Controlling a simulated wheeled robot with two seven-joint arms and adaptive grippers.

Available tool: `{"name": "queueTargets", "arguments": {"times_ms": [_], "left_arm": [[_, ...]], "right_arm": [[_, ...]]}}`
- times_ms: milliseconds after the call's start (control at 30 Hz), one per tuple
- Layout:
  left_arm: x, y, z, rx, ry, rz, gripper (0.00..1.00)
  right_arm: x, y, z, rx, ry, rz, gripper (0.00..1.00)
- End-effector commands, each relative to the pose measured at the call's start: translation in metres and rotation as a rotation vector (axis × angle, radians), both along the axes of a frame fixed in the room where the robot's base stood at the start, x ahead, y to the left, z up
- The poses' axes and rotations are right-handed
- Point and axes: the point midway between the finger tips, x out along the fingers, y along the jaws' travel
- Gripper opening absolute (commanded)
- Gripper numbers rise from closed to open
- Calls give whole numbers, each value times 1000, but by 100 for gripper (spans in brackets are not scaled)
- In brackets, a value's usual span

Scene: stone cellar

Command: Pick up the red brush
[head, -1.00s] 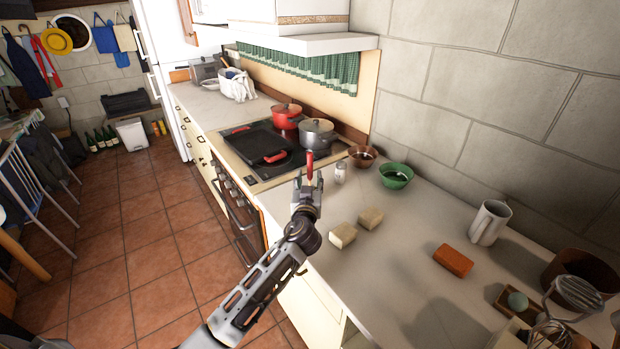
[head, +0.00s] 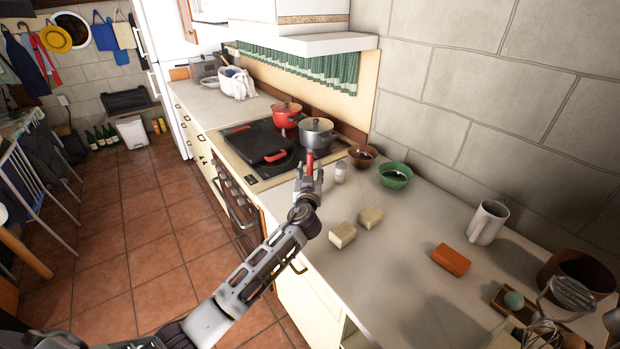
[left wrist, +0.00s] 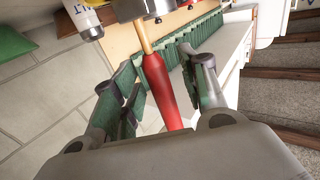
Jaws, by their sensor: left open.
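The red brush (left wrist: 160,85) shows its red handle and a pale wooden part beyond it in the left wrist view. In the head view its red part (head: 310,163) stands up at the tips of my left gripper (head: 309,176), near the front edge of the stove. In the left wrist view my left gripper (left wrist: 160,72) is open, with one green-padded finger on each side of the red handle. I see gaps beside the handle, so the fingers do not clamp it. The brush's far end is hidden. My right gripper is not in view.
A salt shaker (head: 340,173), a green bowl (head: 396,176) and a brown bowl (head: 362,156) stand close to the right. Two pale blocks (head: 343,235) and an orange brick (head: 451,260) lie on the counter. Pots (head: 317,132) stand on the stove.

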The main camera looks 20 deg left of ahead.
Motion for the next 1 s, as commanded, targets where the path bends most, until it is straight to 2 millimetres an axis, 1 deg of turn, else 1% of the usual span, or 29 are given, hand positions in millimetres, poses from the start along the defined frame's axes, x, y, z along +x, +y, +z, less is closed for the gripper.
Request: {"name": "queueTargets", "arguments": {"times_ms": [167, 400, 500, 667, 800, 1000], "left_arm": [[0, 0, 0, 0, 0, 0, 43], [0, 0, 0, 0, 0, 0, 12], [0, 0, 0, 0, 0, 0, 1], [0, 0, 0, 0, 0, 0, 0], [0, 0, 1, 0, 0, 0, 0], [0, 0, 10, -2, -2, 1, 0]], "right_arm": [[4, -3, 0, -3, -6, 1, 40], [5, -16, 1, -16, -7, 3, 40], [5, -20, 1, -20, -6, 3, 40], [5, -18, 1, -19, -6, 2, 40], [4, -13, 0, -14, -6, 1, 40], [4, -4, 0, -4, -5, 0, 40]]}}
